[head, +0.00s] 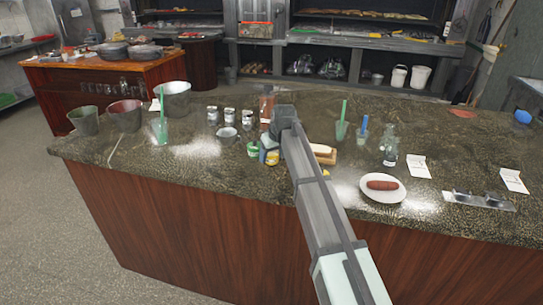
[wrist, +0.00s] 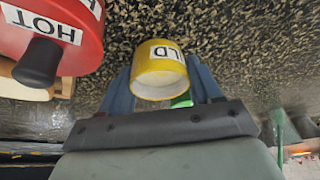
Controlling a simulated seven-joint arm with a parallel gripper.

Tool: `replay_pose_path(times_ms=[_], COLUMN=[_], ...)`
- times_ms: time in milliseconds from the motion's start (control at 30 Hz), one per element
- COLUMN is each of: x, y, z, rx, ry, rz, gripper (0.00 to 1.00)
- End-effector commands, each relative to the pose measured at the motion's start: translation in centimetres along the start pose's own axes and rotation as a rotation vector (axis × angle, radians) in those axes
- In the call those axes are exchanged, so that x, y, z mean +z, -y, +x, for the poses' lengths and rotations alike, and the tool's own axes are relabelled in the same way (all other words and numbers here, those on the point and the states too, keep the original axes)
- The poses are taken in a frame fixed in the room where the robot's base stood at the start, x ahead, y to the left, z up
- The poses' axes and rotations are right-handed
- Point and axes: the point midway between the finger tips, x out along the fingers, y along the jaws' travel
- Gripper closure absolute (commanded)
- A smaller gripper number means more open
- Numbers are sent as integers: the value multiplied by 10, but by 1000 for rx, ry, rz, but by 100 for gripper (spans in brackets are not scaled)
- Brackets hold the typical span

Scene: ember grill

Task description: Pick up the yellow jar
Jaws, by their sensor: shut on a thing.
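The yellow jar (wrist: 160,75) is a short round tub with a pale end facing the wrist camera and a white label, partly hidden, reading "LD". It sits between the two blue fingers of my gripper (wrist: 162,88), which are shut on it. In the head view, a bit of the yellow jar (head: 272,158) shows beneath my gripper (head: 267,153), over the middle of the counter. My arm hides much of that area. I cannot tell whether the jar touches the counter.
A red container (wrist: 55,30) labelled "HOT", with a black knob, is close at the left in the wrist view. A green cup (head: 253,149) and small tins (head: 229,115) stand left of my gripper. A bun (head: 323,154) and a sausage plate (head: 383,197) lie right.

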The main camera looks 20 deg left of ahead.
Motion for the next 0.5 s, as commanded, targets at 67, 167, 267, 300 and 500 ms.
replay_pose_path(times_ms=[67,167,267,300,500], x=[-2,-4,-6,-8,-15], y=[0,0,0,0,0], z=[-3,-8,-14,-16,-33], rx=[0,0,0,0,0], ry=[-1,-1,-1,-1,-2], rz=[0,0,0,0,0], gripper=[75,75,75,75,75])
